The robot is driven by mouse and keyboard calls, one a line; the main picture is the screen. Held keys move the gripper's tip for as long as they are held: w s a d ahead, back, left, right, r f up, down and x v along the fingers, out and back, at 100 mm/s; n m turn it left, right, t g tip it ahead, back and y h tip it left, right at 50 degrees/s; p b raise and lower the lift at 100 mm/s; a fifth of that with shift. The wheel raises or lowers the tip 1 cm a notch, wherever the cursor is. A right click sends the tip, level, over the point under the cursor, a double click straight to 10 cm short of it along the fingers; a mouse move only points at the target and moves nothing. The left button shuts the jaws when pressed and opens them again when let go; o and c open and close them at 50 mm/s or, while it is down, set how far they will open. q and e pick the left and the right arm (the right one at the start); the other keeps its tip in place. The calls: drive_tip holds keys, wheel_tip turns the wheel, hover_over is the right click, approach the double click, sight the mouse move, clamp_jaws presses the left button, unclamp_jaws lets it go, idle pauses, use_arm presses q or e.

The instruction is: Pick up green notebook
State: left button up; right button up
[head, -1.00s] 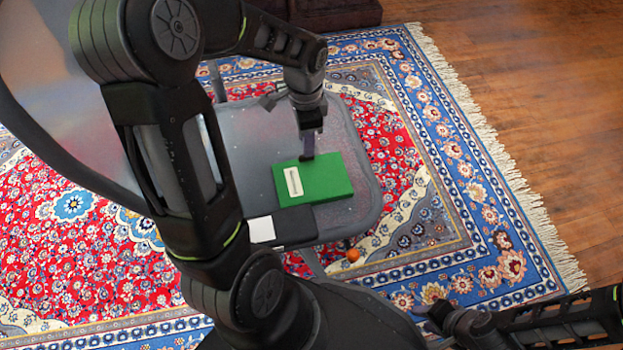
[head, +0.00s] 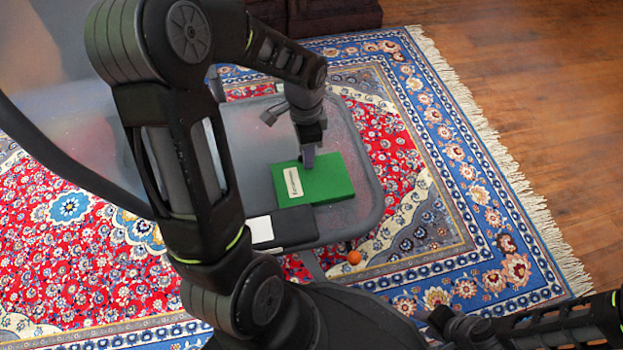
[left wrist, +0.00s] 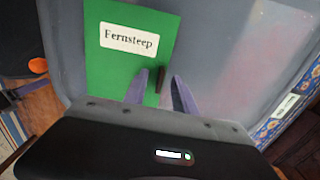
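The green notebook (head: 330,182) lies flat on a grey seat-like surface (head: 250,150), with a white label on its cover. In the left wrist view the notebook (left wrist: 110,75) shows the label "Fernsteep". My left gripper (head: 308,162) points down at the notebook's far edge in the head view. In the left wrist view its two fingers (left wrist: 160,76) are apart, close to the notebook's edge. A thin dark brown strip shows between them; I cannot tell what it is. Contact with the notebook is also unclear. My right arm shows at the lower right; its gripper (head: 437,318) is hard to make out.
A black flat item (head: 296,226) with a white patch (head: 261,229) lies beside the notebook. A small orange ball (head: 354,257) is below the surface's near edge. A patterned rug (head: 440,180) and wood floor (head: 550,100) surround it. Dark furniture (head: 330,14) stands behind.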

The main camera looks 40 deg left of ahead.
use_arm(q)
clamp_jaws()
idle(1.3)
